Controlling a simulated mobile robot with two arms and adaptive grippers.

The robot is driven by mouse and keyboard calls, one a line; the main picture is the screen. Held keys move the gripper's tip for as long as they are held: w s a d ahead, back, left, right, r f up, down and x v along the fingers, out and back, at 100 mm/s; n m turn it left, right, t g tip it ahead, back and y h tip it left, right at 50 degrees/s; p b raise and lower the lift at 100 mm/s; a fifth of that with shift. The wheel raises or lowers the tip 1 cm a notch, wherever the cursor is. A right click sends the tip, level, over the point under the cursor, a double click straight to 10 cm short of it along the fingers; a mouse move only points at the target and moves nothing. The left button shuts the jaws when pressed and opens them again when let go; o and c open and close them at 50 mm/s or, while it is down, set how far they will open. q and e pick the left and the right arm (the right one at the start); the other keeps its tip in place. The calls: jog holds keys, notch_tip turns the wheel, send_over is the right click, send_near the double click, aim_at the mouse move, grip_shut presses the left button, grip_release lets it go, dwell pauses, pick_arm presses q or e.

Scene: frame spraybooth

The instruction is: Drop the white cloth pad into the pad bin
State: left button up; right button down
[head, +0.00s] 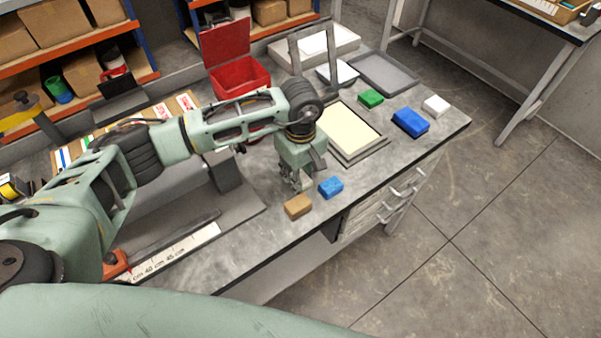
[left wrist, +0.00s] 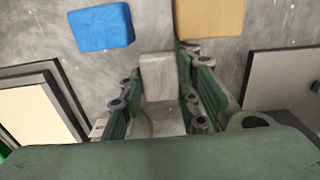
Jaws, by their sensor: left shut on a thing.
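My left gripper (head: 301,183) is low over the workbench, pointing down behind the tan and small blue blocks. In the left wrist view, its fingers (left wrist: 158,95) are shut on a whitish pad (left wrist: 158,76), which I take as the white cloth pad. In the head view the fingers mostly hide this pad. A red bin with its lid raised (head: 240,78), likely the pad bin, stands at the back of the bench, beyond my left arm. Another white block (head: 436,105) lies near the bench's right end. My right gripper is not in view.
A tan block (head: 298,206) and a small blue block (head: 330,187) lie close to the gripper. A cream panel in a dark frame (head: 348,130) is to its right. Green (head: 370,98) and blue (head: 410,122) blocks and a grey tray (head: 385,72) lie further right.

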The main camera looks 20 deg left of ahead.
pick_arm(q)
jog(key=shift+f+b, duration=0.2)
jog(key=shift+b, duration=0.1)
jog(key=o, duration=1.1)
jog(key=shift+r, duration=0.1)
